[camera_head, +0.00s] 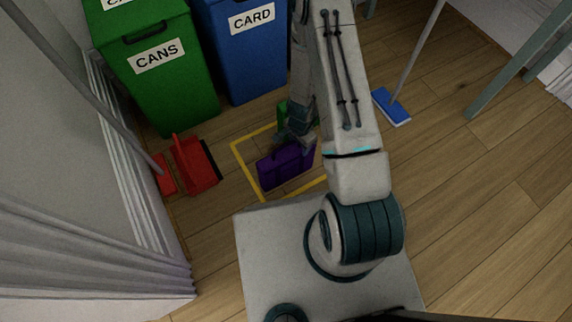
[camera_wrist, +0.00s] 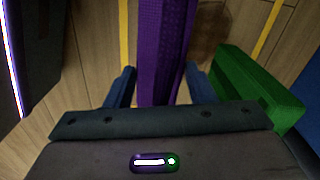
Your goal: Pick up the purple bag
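The purple bag (camera_head: 286,167) stands on the wooden floor inside a yellow taped outline. In the head view my gripper (camera_head: 298,141) is low over the bag's top, partly hidden behind my arm. In the wrist view the purple bag (camera_wrist: 160,50) runs between the two fingers of my gripper (camera_wrist: 159,84). The fingers are apart, one on each side of the bag, with narrow gaps showing. I cannot see any firm contact.
A green item (camera_wrist: 250,85) stands close to the right finger. A red dustpan (camera_head: 196,165) lies left of the yellow outline (camera_head: 244,166). A green CANS bin (camera_head: 165,85) and blue CARD bin (camera_head: 248,60) stand behind. A blue mop head (camera_head: 391,107) is at right.

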